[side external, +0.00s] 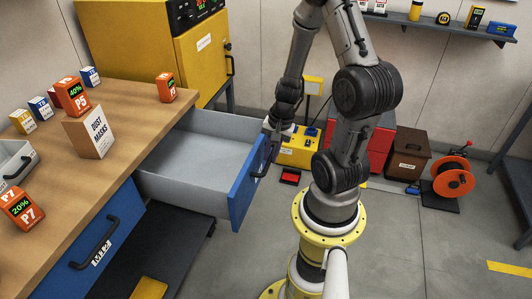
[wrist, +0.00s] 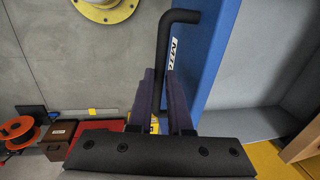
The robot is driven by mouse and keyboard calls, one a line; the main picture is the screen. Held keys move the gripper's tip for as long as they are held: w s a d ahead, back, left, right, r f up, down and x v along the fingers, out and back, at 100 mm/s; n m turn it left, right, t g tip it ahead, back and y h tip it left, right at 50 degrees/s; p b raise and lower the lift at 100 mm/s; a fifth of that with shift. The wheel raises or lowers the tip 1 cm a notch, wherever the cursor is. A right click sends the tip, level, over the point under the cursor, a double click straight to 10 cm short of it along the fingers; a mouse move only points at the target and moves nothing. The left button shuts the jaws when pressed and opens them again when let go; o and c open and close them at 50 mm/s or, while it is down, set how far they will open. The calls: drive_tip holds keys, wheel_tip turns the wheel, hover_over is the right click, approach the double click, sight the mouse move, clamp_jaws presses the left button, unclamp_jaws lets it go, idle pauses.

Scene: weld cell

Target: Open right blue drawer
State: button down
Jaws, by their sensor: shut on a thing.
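The right blue drawer (side external: 243,190) is pulled well out of the wooden workbench, and its grey inside (side external: 200,165) looks empty. Its blue front also shows in the wrist view (wrist: 205,45). Its black bar handle (wrist: 164,45) runs down between my fingers in the wrist view. My gripper (wrist: 161,82) is shut on this handle, with one dark finger on each side. In the side view, my gripper (side external: 270,143) is at the far end of the drawer front, where the arm partly hides the grip.
The left blue drawer (side external: 80,240) is shut. The workbench top (side external: 135,105) holds small boxes and a grey tray (side external: 15,160). A yellow cabinet (side external: 203,55) stands behind. A red box (side external: 370,145), a brown box (side external: 408,152) and an orange reel (side external: 453,177) stand at the back right.

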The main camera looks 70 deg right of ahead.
drive_tip(key=c, duration=0.8)
unclamp_jaws()
drive_tip(key=shift+c, duration=0.2)
drive_tip(key=shift+r, duration=0.1)
wheel_tip(320, 180, up, 13)
drive_tip(key=s, duration=0.2)
drive_tip(key=shift+s+r, duration=0.2)
drive_tip(key=shift+s, duration=0.05)
drive_tip(key=w+a+r+n+t, duration=0.2)
drive_tip(key=w+a+r+n, duration=0.4)
drive_tip(key=a, duration=0.4)
drive_tip(key=s+a+r+n+t, duration=0.1)
drive_tip(key=s+a+r+n, duration=0.3)
drive_tip(key=n, duration=0.7)
drive_tip(key=s+a, duration=0.2)
drive_tip(key=a, duration=0.1)
drive_tip(key=shift+a+n, duration=0.35)
drive_tip(key=shift+n, duration=0.05)
